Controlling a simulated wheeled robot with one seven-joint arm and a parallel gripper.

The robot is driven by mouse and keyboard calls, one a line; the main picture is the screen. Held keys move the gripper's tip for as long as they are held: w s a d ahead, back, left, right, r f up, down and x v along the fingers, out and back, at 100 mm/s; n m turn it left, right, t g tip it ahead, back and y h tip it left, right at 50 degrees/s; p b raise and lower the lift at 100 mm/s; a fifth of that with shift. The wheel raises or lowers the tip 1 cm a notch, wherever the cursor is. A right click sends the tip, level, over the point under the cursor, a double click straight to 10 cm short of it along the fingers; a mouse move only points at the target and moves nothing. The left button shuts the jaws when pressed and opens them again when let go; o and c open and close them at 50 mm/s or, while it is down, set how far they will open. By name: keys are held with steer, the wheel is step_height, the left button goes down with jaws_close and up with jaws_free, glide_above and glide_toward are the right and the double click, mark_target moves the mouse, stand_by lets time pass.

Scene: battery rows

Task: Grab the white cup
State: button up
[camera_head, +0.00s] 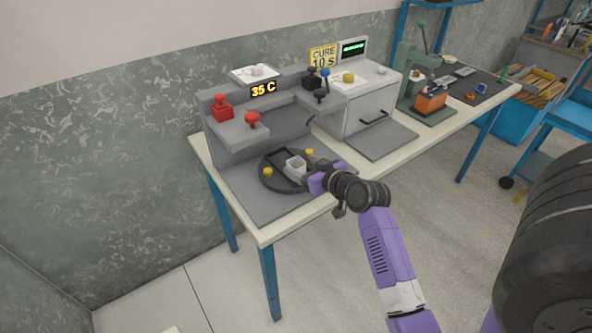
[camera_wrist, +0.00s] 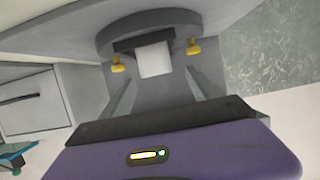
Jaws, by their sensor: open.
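The white cup (camera_head: 294,166) is small and square. It sits on a dark round plate (camera_head: 268,180) on the near side of a grey machine on the workbench. In the wrist view the cup (camera_wrist: 155,60) is a plain white block at the upper middle, by a dark bracket (camera_wrist: 144,45). My gripper (camera_head: 309,177) is open and low over the plate, just right of the cup. Its purple body fills the bottom of the wrist view.
Yellow knobs (camera_head: 268,171) stand on the plate on both sides of the cup. The grey machine (camera_head: 230,137) with red knobs and a 35 C display rises behind. A grey oven box (camera_head: 362,103) and a green press (camera_head: 415,75) stand to the right. The front left bench corner is clear.

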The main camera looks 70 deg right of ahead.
mark_target(292, 161)
steer(key=shift+x, duration=2.2)
steer(key=shift+s+d+f, duration=0.1)
steer(key=shift+d+f, duration=0.05)
jaws_close()
